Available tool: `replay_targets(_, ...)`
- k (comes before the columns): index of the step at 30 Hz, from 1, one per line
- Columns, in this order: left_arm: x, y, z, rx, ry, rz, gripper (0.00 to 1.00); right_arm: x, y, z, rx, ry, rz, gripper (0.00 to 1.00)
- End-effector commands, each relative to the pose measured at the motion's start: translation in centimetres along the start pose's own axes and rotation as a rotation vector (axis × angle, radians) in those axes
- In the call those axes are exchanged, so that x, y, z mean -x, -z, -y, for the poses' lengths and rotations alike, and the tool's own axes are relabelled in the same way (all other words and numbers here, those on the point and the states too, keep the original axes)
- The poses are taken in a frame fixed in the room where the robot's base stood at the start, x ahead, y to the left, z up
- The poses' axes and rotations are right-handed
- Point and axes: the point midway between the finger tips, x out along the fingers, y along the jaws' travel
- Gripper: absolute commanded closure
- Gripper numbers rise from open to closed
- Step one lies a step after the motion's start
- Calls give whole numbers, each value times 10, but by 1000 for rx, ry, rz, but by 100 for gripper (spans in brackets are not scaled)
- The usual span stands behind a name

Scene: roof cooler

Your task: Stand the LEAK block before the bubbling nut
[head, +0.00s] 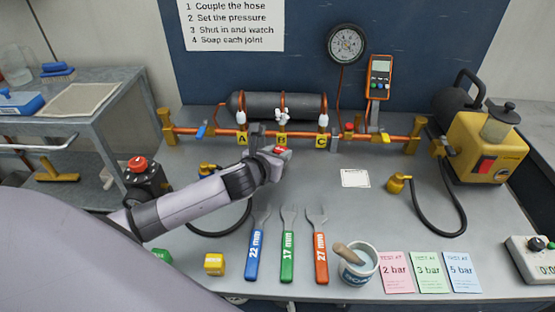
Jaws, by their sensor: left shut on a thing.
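A copper pipe (210,133) runs across the back of the bench with nuts marked A (242,140), B (282,140) and C (321,141). White foam shows above each letter; the foam at B (282,116) looks largest and most clumped. My left gripper (279,153) is shut on a small red block (282,150), just in front of and below the B tag. The block's lettering is too small to read. I cannot tell whether the block touches the bench. My right gripper is not in view.
Three spanners (287,245), a soap pot (357,264) and pressure cards (429,272) lie along the front. A yellow block (214,264) is at front left. A yellow pump (482,145) stands at right. A white card (355,178) lies right of my gripper, with clear bench around it.

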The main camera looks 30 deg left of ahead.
Motion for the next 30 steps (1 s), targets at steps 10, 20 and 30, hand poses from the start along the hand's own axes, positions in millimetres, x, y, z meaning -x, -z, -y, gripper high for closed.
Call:
replay_targets(10,-5,12,0,-1,0,0,94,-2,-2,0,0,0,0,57)
replay_targets(20,-6,14,0,-1,0,0,39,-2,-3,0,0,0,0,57)
replay_targets(30,3,11,0,-2,1,1,39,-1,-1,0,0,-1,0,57)
